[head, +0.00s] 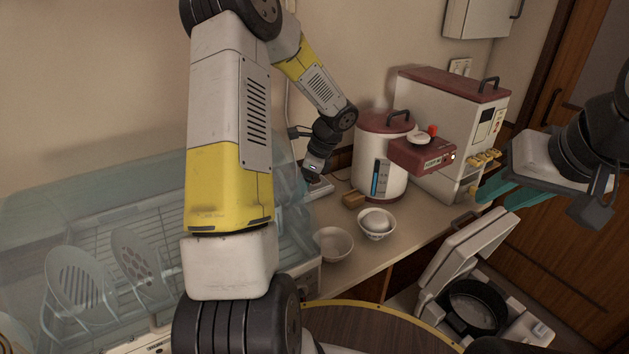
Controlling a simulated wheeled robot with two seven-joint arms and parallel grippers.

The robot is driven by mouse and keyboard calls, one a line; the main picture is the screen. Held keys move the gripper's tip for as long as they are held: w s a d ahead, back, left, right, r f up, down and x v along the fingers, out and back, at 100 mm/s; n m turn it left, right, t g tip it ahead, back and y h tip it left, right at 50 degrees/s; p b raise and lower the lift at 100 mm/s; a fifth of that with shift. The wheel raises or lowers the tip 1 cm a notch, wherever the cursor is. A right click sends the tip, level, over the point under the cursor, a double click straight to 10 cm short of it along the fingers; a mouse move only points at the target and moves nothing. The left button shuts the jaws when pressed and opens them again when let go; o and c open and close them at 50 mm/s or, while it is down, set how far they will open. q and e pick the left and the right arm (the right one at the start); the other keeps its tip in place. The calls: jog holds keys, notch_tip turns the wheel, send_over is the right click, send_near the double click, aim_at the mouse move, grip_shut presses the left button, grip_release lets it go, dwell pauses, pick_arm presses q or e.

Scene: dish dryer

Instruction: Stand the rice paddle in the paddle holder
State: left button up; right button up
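I cannot make out the rice paddle or the paddle holder for certain in the head view. My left arm crosses the middle of the picture, and its small, dark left gripper (313,172) hangs over the back of the counter, left of the white canister. Whether it is open or holds anything is too small to tell. My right gripper (504,197) is at the right, with two teal fingers pointing left and apart, in front of the brown door. I see nothing between them.
A clear dish dryer (60,215) with racks fills the left. Two bowls (333,245) (377,231), a small brown block (354,200), a red-lidded canister (375,160) and a tall dispenser (437,125) stand on the counter. An open cooker (515,330) is at lower right.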

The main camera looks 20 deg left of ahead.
pick_arm(q)
jog(key=v, duration=0.9)
jog(key=shift+r, duration=0.4)
jog(key=shift+d, duration=0.15)
